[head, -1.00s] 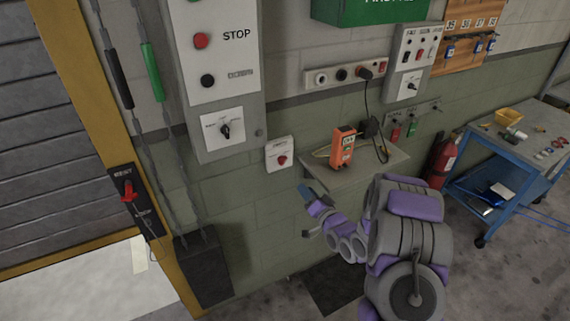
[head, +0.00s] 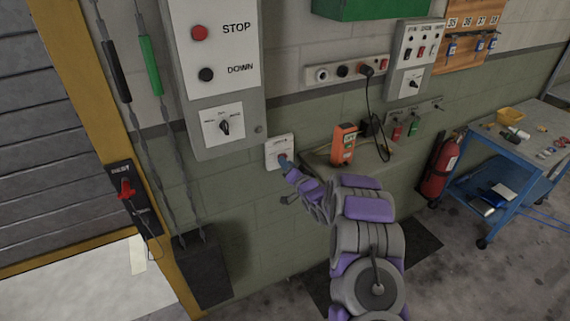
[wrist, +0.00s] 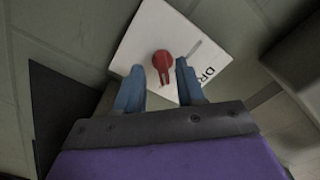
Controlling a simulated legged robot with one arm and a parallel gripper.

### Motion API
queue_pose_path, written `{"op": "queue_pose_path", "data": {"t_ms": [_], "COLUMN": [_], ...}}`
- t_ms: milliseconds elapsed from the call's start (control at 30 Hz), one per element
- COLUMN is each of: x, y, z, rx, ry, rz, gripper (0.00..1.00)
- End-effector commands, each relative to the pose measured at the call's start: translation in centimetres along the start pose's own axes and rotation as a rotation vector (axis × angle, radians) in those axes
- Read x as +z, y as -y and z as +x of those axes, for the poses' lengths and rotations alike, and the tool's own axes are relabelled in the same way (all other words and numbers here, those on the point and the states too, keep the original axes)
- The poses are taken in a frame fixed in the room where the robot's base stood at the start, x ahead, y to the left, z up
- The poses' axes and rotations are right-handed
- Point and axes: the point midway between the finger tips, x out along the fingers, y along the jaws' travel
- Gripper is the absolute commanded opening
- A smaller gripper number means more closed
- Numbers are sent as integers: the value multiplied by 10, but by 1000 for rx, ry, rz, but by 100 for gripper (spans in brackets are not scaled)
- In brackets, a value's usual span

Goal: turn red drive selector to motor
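The red drive selector (wrist: 163,62) is a small red knob on a white wall plate (wrist: 140,40), whose lettering starts "DR" in the wrist view. In the head view the plate (head: 273,150) is on the wall below the grey control box, and my fingertips partly cover the knob. My gripper (wrist: 158,75) is open, with its two blue fingers apart and the knob showing between and just beyond their tips. I cannot tell whether either finger touches the knob. In the head view my gripper (head: 286,166) is at the plate's lower right.
A shelf (head: 318,168) with an orange device (head: 343,144) stands right of the plate. The grey control box (head: 229,140) with a rotary switch hangs above left. A fire extinguisher (head: 438,167) and blue cart (head: 500,165) are farther right.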

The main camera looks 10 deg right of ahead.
Motion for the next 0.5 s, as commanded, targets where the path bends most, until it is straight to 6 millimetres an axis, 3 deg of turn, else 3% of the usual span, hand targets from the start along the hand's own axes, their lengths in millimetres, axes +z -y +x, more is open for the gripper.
{"op": "queue_pose_path", "data": {"t_ms": [200, 500], "x": [0, -1], "y": [1, 1], "z": [16, 19], "rx": [-1, 0], "ry": [-1, -1], "rz": [-1, 0], "gripper": [38, 38]}}
